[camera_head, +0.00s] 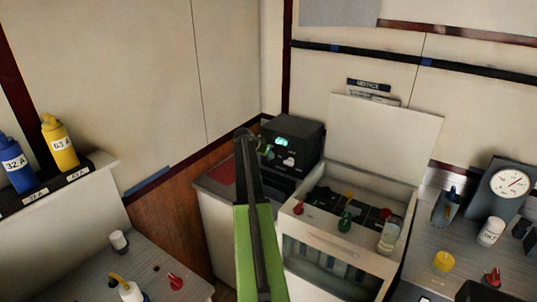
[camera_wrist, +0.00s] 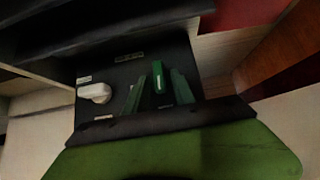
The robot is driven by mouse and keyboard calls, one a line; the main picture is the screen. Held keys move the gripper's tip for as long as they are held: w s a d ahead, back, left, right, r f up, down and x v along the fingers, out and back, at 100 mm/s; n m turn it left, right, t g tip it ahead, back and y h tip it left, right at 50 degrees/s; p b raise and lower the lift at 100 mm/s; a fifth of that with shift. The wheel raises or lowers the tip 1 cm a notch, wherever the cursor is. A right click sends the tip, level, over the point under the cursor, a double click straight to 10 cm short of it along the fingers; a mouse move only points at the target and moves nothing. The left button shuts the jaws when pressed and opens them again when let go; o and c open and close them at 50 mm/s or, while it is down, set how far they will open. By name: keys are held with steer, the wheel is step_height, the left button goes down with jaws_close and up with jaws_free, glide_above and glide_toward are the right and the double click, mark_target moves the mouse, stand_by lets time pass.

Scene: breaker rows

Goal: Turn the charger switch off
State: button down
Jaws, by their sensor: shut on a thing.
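The charger (camera_head: 301,135) is a black box with a lit green display, standing on the cabinet behind my arm in the head view. Its front face (camera_wrist: 125,70) fills the middle of the wrist view. The green charger switch (camera_wrist: 157,77) stands out from that face, between the two dark green fingers of my gripper (camera_wrist: 157,92). My gripper is shut on the switch. In the head view my gripper (camera_head: 264,147) is at the left part of the charger's front, and the switch is hard to make out there. I cannot read the switch's position.
A white knob (camera_wrist: 95,93) sits beside the switch on the charger face. An open white battery box (camera_head: 330,235) with a raised lid (camera_head: 385,135) stands right of my arm. A red mat (camera_head: 222,172) lies left of the charger. Wall panels stand close behind.

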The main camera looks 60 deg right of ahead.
steer(key=shift+s, duration=0.1)
steer(key=c, duration=1.5)
jaws_free()
steer(key=shift+o, duration=0.5)
steer(key=shift+d+f, duration=0.1)
steer(key=shift+f, duration=0.05)
steer(key=p+v, duration=1.2)
steer(key=v, duration=0.5)
steer(key=shift+r, duration=0.25)
